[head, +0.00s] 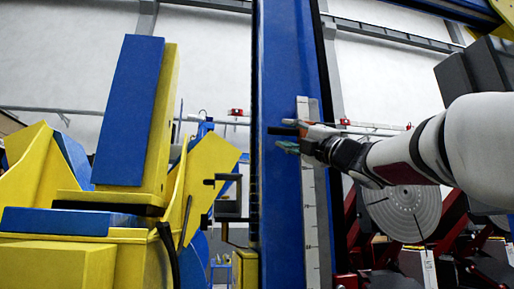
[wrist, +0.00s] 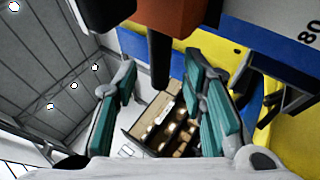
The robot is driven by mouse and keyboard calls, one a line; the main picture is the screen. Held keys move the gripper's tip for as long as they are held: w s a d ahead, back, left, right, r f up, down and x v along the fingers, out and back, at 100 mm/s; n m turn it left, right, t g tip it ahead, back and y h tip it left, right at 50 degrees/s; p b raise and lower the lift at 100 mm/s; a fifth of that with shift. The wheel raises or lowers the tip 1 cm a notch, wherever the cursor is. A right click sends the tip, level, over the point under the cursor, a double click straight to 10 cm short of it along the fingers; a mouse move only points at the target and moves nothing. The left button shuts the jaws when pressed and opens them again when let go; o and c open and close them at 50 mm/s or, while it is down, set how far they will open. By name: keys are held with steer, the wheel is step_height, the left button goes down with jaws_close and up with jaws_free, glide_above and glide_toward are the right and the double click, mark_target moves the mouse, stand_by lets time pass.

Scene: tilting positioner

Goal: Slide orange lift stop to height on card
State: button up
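The orange lift stop (wrist: 185,18) shows at the top of the wrist view, with a dark bar (wrist: 160,60) hanging beside it. In the head view only a small orange part (head: 303,131) shows by my gripper (head: 289,138), at the upper part of the pale scale strip (head: 312,220) on the blue column (head: 283,225). My gripper's teal fingers (wrist: 160,85) stand apart in the wrist view, with a clear gap between them. The stop lies just beyond the fingertips; I cannot tell whether they touch it. I cannot make out a card giving the height.
A yellow and blue positioner (head: 130,110) fills the left. A black bracket (head: 228,208) sticks out left of the column. Red machines and a grey disc (head: 403,213) stand behind my arm. The wrist view shows an open box (wrist: 165,125) below and the scale marking "80" (wrist: 309,33).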

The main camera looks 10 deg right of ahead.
mark_target(284, 132)
steer(key=shift+p+x, duration=0.45)
steer(key=shift+x, duration=1.5)
jaws_close()
